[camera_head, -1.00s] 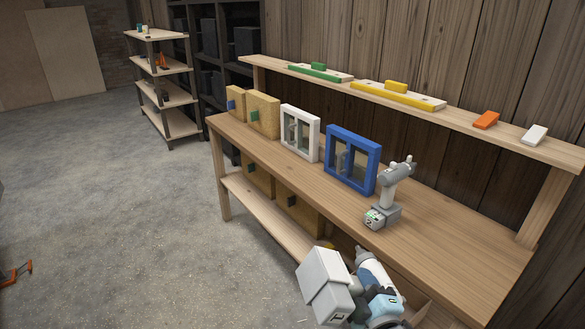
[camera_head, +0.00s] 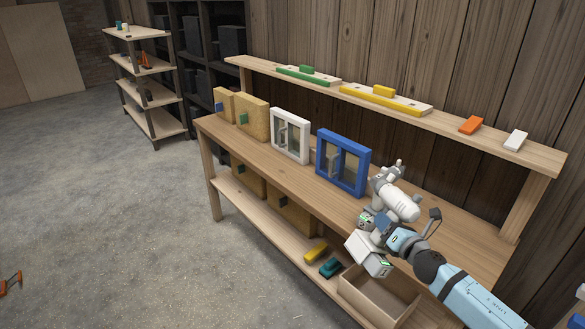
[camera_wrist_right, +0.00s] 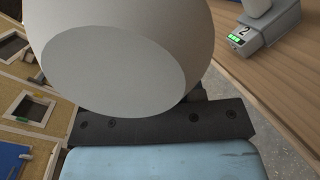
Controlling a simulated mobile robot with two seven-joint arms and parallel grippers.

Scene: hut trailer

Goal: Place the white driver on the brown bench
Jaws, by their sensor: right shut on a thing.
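The white driver (camera_head: 402,207) is held by my right gripper (camera_head: 382,233) at the bench's front edge, tilted, its boxy battery base (camera_head: 366,258) toward the front. I cannot tell whether it touches the bench. Its rounded white body (camera_wrist_right: 125,60) fills the middle of the right wrist view, above the dark gripper part (camera_wrist_right: 160,132). The brown bench (camera_head: 305,178) runs across the head view and shows at the right of the wrist view (camera_wrist_right: 285,82). My left gripper is not in view.
A grey driver (camera_head: 385,183) stands on the bench just behind, partly hidden; its numbered base (camera_wrist_right: 262,38) shows in the wrist view. A blue frame (camera_head: 342,163) and white frame (camera_head: 290,136) stand to the left. An open box (camera_head: 372,300) sits below.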

